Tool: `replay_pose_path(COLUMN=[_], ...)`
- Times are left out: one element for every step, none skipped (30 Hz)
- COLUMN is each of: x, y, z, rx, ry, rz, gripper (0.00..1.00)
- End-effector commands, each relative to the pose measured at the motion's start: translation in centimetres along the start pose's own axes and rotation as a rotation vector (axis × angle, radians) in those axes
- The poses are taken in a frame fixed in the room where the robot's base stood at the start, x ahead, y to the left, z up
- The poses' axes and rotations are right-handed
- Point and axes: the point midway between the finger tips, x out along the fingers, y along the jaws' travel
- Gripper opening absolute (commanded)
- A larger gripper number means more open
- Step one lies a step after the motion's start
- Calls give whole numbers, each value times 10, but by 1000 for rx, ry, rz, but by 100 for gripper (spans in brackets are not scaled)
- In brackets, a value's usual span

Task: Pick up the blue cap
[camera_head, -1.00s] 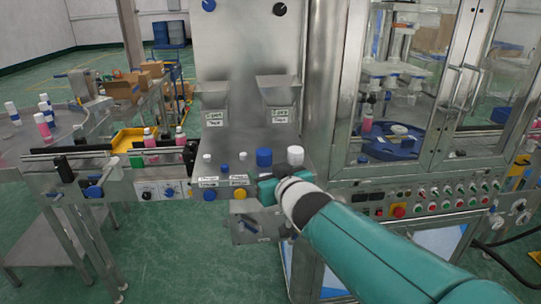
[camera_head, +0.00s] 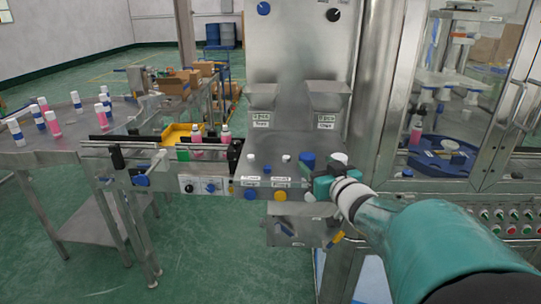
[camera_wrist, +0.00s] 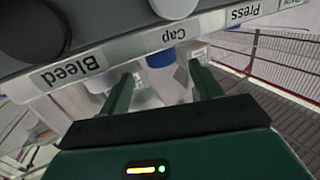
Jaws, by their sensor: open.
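A large blue cap (camera_head: 307,160) stands upright on the steel ledge in the head view, left of a white cap (camera_head: 338,158). A smaller blue cap (camera_head: 267,168) stands farther left. My gripper (camera_head: 322,185) is in front of the ledge, just below and right of the large blue cap; its fingertips are hard to make out there. In the wrist view my gripper (camera_wrist: 162,74) is open, its two green fingers apart. A blue object (camera_wrist: 161,58) shows beyond and between the fingertips, partly hidden by the label strip; I cannot tell which blue cap it is.
Small white pieces (camera_head: 286,158) stand on the ledge. Below them are labels and knobs, including a yellow knob (camera_head: 280,194). Steel chutes (camera_head: 327,97) hang above. A conveyor with bottles (camera_head: 197,140) lies left, a glazed machine right.

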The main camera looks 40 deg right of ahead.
Motion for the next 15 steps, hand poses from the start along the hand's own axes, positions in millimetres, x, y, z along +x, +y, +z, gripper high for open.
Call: replay_pose_path(x=[4, 5, 7, 8, 9, 12, 15, 18, 23, 28, 32, 38, 42, 45, 50], y=[-1, -1, -1, -1, -1, -1, -1, -2, -2, -3, -3, -4, -3, -3, -3], z=[0, 0, 1, 1, 1, 1, 1, 1, 2, 2, 3, 3, 3, 3, 3], rx=[0, 0, 0, 0, 0, 0, -1, 0, -1, -1, -1, -1, -1, -1, -1], ry=[-1, -1, -1, -1, -1, -2, -1, -1, -2, -3, -3, -3, -3, -3, -2], rz=[-1, -1, -1, -1, -1, -2, -2, -2, -3, -3, -3, -3, -2, -1, -1], gripper=[64, 64, 64, 64, 64, 64, 64, 64, 64, 64, 64, 64, 64, 64, 64])
